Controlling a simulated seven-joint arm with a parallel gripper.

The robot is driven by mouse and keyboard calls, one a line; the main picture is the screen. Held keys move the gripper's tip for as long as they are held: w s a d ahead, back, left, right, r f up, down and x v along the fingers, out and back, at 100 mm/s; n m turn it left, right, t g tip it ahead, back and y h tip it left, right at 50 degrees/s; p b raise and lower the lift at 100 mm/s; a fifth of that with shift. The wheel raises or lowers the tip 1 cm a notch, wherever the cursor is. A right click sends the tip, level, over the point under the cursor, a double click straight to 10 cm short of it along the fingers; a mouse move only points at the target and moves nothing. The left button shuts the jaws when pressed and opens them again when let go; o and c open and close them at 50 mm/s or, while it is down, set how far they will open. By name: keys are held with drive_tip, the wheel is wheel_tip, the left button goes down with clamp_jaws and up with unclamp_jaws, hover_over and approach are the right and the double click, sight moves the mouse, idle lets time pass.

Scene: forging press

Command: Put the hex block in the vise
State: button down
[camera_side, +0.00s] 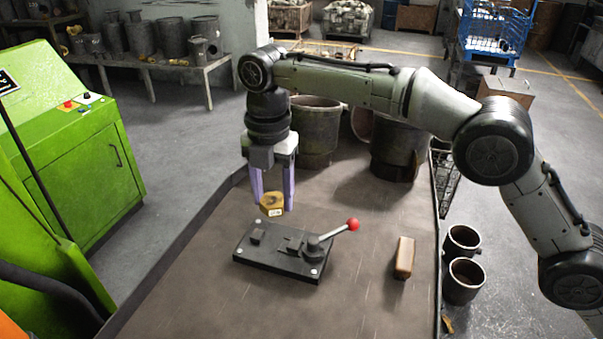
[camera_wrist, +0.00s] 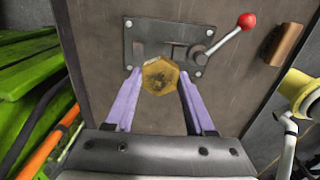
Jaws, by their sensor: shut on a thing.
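The brass-coloured hex block (camera_side: 271,203) is held between the purple fingers of my gripper (camera_side: 272,200), clear of the table. A small white label shows on its side. In the wrist view the hex block (camera_wrist: 160,76) sits between the two fingertips, with its flat face towards the camera. The black vise (camera_side: 285,254) lies on the table below and in front of the block in the side view. Its red-knobbed lever (camera_side: 352,224) points to the right. In the wrist view the vise (camera_wrist: 144,50) is just beyond the block, which hides part of its near edge.
A brown bar (camera_side: 405,257) lies on the table (camera_side: 350,310) to the right of the vise. Large metal pots (camera_side: 395,150) stand at the table's back. A green machine (camera_side: 75,140) is at the left. The table front is clear.

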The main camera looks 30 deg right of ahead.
sight(272, 198)
drive_tip(key=f, duration=0.4)
drive_tip(key=shift+w, duration=0.25)
drive_tip(key=shift+f, duration=2.7)
drive_tip(key=shift+s+f, duration=0.1)
drive_tip(key=shift+f, duration=0.15)
drive_tip(key=shift+c, duration=1.5)
unclamp_jaws()
drive_tip(key=shift+o, duration=0.6)
drive_tip(key=shift+d, duration=0.1)
drive_tip(key=shift+s+f, duration=0.1)
drive_tip(key=shift+r, duration=4.4)
